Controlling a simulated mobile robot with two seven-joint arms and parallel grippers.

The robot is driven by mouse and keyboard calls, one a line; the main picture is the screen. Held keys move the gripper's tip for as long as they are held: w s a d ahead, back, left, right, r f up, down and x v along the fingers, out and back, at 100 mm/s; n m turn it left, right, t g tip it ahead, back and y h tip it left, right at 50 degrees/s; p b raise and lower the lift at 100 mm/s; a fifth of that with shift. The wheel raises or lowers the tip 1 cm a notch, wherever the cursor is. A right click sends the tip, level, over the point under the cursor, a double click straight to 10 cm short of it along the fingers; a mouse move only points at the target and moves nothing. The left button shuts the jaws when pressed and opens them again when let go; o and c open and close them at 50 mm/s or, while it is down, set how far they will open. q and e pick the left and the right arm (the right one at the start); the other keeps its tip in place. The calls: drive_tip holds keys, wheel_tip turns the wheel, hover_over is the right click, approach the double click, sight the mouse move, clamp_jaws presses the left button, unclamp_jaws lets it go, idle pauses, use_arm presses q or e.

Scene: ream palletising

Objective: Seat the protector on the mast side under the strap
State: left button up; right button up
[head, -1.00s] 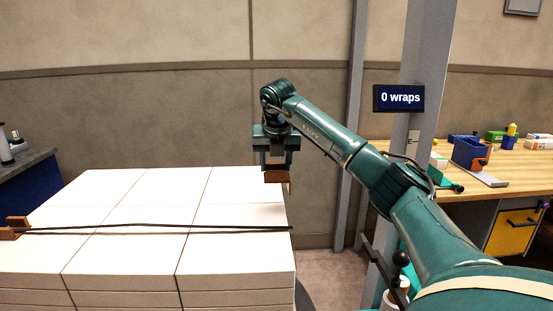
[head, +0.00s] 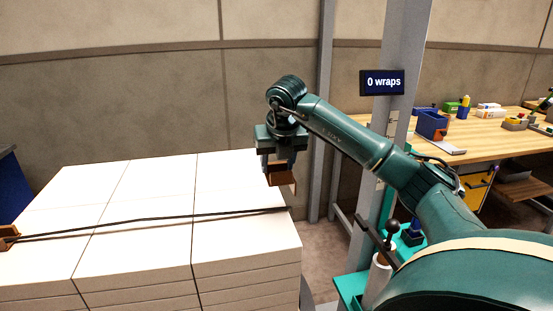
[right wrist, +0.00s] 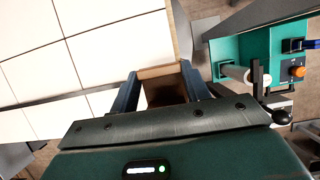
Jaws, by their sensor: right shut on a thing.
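A brown corner protector (head: 281,176) is held in my right gripper (head: 279,163), which is shut on it. The protector is tilted and hangs by the mast-side edge of the white ream stack (head: 235,238), farther back than the strap's end. In the right wrist view the protector (right wrist: 164,88) sits between the two fingers, by the stack's edge. The black strap (head: 150,219) runs across the stack top to that edge, apart from the protector in the picture. Another brown protector (head: 8,235) sits at the strap's left end. My left gripper is out of view.
The grey mast (head: 392,140) with a "0 wraps" display (head: 382,82) stands right of the stack, behind my right arm. A teal unit (right wrist: 243,58) with a roll is beside it. A wooden workbench (head: 470,138) with bins stands at the back right.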

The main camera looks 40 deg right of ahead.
sight(278, 180)
drive_tip(key=shift+f+b, duration=0.55)
drive_tip(key=shift+f, duration=0.3)
drive_tip(key=shift+f+b, duration=0.6)
drive_tip(key=shift+f, duration=0.1)
drive_tip(key=shift+f+b, duration=0.9)
drive_tip(key=shift+f, duration=0.05)
drive_tip(key=shift+f+b, duration=0.45)
drive_tip(key=shift+f, duration=0.2)
drive_tip(key=shift+f+b, duration=0.6)
drive_tip(key=shift+f, duration=0.35)
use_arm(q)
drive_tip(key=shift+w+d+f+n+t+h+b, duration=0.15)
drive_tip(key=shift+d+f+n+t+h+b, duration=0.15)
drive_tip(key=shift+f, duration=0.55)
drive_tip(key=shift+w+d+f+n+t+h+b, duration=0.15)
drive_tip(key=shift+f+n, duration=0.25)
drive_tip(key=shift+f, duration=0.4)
use_arm(e)
drive_tip(key=shift+f, duration=0.55)
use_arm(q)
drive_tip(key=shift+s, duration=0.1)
